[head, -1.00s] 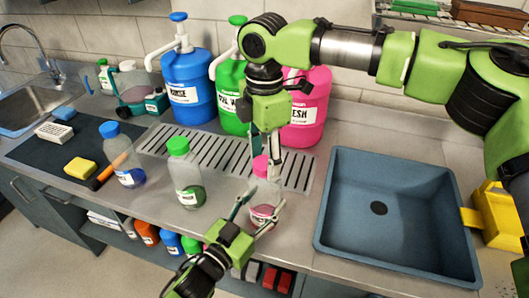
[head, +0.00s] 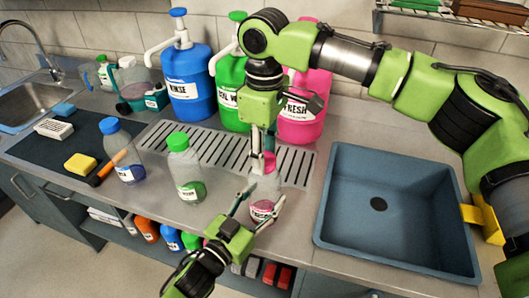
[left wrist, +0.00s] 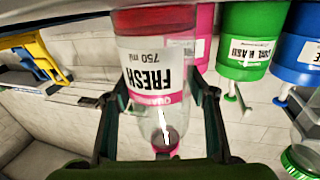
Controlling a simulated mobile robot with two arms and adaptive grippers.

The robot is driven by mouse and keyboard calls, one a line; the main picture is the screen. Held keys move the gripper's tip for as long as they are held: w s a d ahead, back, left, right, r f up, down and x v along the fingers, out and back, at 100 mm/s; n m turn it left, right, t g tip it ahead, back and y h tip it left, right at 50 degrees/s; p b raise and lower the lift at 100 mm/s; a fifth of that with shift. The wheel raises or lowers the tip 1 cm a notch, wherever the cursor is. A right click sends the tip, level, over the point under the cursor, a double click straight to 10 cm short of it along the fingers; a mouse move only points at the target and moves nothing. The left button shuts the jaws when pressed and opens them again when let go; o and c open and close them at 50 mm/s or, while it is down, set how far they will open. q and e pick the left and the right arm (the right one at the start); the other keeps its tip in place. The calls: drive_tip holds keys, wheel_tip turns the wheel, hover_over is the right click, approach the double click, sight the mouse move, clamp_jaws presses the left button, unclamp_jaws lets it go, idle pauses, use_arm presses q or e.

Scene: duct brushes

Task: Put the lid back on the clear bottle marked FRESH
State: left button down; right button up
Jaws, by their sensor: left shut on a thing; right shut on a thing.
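The clear FRESH bottle (head: 264,192) stands upright on the counter's front part, with pink liquid low inside. My left gripper (head: 260,207) is shut around its body; the left wrist view shows the bottle (left wrist: 158,70) upside down between the fingers. The pink lid (head: 270,161) is at the bottle's mouth, partly hidden by the fingers of my right gripper (head: 263,163), which is shut on it from above. The lid also shows at the neck in the left wrist view (left wrist: 166,142). I cannot tell whether it is fully seated.
A green-capped bottle (head: 186,170) and a blue-capped bottle (head: 122,153) stand to the left. Behind are the blue RINSE jug (head: 187,80), a green jug (head: 231,85) and the pink FRESH jug (head: 305,110). A blue basin (head: 345,225) lies right. A drain grate (head: 205,152) is behind.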

drive_tip(key=m, duration=0.4)
drive_tip(key=shift+m, duration=0.3)
drive_tip(key=o, duration=1.3)
drive_tip(key=shift+r, duration=0.15)
wheel_tip(320, 180, up, 12)
use_arm(q)
drive_tip(key=c, duration=0.8)
unclamp_jaws()
drive_tip(key=shift+c, duration=0.2)
